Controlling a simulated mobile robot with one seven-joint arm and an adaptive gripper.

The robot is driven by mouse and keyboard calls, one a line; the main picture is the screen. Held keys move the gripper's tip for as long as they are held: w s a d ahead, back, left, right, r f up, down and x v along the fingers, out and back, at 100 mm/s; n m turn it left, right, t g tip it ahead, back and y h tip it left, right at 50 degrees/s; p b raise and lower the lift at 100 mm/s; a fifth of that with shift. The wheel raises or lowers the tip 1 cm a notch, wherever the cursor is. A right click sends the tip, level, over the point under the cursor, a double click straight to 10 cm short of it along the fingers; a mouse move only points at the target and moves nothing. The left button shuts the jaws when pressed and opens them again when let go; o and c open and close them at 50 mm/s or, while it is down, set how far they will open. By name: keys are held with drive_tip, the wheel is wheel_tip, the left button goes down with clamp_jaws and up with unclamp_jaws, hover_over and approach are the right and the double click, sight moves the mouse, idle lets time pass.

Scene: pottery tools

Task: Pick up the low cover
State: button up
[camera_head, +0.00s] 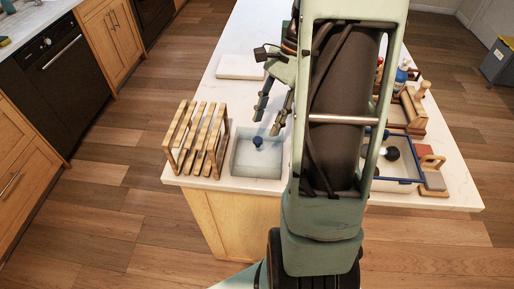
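A pale square cover (257,165) with a dark blue knob (257,141) is at the front edge of the white counter, left of my arm. It looks low and flat; I cannot tell whether it sits on a container. My gripper (267,124) is just above and behind the knob in the picture, with its two dark fingers apart and pointing down. Nothing shows between the fingers. The gap between fingertips and knob is hard to judge from this view. My arm hides the middle of the counter.
A wooden slatted rack (201,140) stands close at the left of the cover. A white slab (240,67) lies farther back. Right of my arm are a blue-rimmed container (411,181), a blue bottle (401,76) and wooden tools (413,106). Bare counter shows between slab and cover.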

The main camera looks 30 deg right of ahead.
sight(258, 139)
drive_tip(key=x, duration=0.5)
drive_tip(key=shift+w+a+f+p, duration=0.25)
drive_tip(key=shift+p, duration=0.1)
drive_tip(key=shift+c, duration=0.4)
clamp_jaws()
